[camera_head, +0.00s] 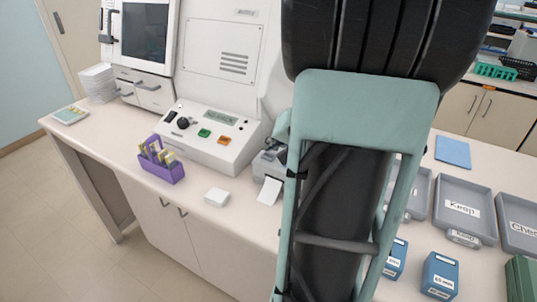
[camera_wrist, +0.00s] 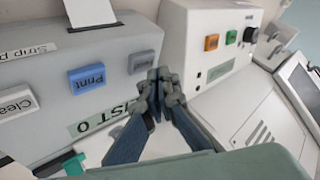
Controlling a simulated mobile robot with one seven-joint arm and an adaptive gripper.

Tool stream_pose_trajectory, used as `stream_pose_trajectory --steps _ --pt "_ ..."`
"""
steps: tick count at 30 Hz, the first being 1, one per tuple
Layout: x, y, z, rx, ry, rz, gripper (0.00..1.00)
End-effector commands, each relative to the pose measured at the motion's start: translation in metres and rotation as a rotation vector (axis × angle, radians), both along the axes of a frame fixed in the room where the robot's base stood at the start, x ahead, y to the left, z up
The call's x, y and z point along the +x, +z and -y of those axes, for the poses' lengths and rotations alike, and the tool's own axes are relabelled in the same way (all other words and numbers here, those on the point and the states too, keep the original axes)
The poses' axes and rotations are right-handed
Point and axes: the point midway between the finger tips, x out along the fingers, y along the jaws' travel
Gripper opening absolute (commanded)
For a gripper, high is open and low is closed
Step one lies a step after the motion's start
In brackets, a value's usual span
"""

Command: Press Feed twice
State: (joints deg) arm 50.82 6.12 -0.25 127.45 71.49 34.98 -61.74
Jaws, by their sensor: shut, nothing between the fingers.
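The grey printer (camera_wrist: 45,95) fills the left of the wrist view. Its front has a blue Print button (camera_wrist: 87,78), a white Clear button (camera_wrist: 15,103) and a plain grey button (camera_wrist: 142,61) whose label I cannot read. A display strip (camera_wrist: 92,119) reads "LIST 0". My gripper (camera_wrist: 155,78) is shut and empty, its fingertips just in front of the grey button's lower edge; I cannot tell whether they touch. In the head view the printer (camera_head: 268,163) is partly hidden behind my arm, with a white paper strip (camera_head: 269,190) in front.
A white machine (camera_head: 213,138) with orange and green buttons stands beside the printer. A purple rack (camera_head: 163,170) with slides and a small white box (camera_head: 217,197) are on the bench. Grey trays (camera_head: 466,188) and blue boxes (camera_head: 440,270) lie right of my arm.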

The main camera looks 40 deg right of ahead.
Motion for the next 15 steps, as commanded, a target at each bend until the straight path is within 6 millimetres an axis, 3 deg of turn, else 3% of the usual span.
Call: stream_pose_trajectory --steps 8,15 --pt "0.000 0.001 0.000 0.000 0.000 0.000 0.00" --pt "0.000 0.024 0.000 -0.001 0.000 0.001 0.00"
